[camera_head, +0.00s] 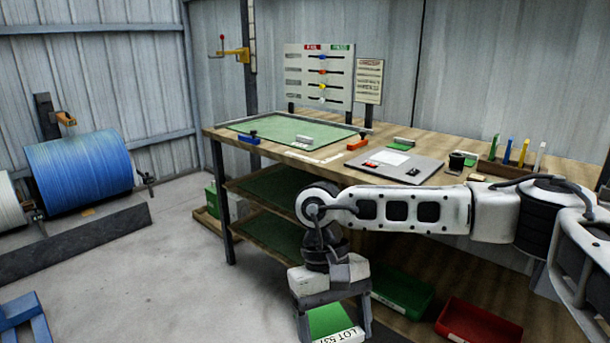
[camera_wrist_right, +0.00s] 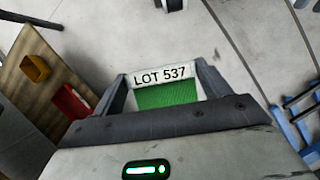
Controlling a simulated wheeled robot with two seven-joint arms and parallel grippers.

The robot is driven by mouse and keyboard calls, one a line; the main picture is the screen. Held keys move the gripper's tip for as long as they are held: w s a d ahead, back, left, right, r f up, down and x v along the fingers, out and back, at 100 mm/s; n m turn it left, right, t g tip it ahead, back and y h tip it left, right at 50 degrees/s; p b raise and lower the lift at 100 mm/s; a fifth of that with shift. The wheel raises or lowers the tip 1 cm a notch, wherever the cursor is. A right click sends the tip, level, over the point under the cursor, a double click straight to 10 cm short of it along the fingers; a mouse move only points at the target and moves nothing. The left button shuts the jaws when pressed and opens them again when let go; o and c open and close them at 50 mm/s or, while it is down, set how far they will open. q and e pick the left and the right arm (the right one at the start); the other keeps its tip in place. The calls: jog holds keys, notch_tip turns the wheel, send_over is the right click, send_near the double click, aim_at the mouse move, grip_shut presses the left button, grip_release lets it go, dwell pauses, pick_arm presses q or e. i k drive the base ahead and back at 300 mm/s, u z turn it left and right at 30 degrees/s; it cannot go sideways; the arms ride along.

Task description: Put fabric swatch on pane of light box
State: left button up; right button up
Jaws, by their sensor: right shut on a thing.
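The fabric swatch (camera_head: 328,318) is green with a white strip reading "LOT 537". My right gripper (camera_head: 334,324) is shut on it and points down in front of the bench, low over the floor. In the right wrist view the swatch (camera_wrist_right: 168,97) sits between the two fingers of the gripper (camera_wrist_right: 162,84), label outward. The light box appears to be the flat grey unit (camera_head: 424,168) on the bench top, with a pale pane (camera_head: 388,158) and a small red mark on it. The gripper is below the bench top and apart from the box. My left gripper is not in view.
The wooden bench (camera_head: 455,180) carries a green mat (camera_head: 290,130), a red-orange block (camera_head: 357,144), a dark cup (camera_head: 456,160) and a rack of coloured markers (camera_head: 510,160). A green bin (camera_head: 402,292) and a red bin (camera_head: 478,322) sit low. A blue roll (camera_head: 80,172) stands left.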

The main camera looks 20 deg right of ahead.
aim_at(390, 158)
jog(key=u, duration=0.55)
jog(key=i, duration=1.55)
jog(key=z, duration=1.1)
jog(key=i, duration=0.85)
jog(key=z, duration=0.9)
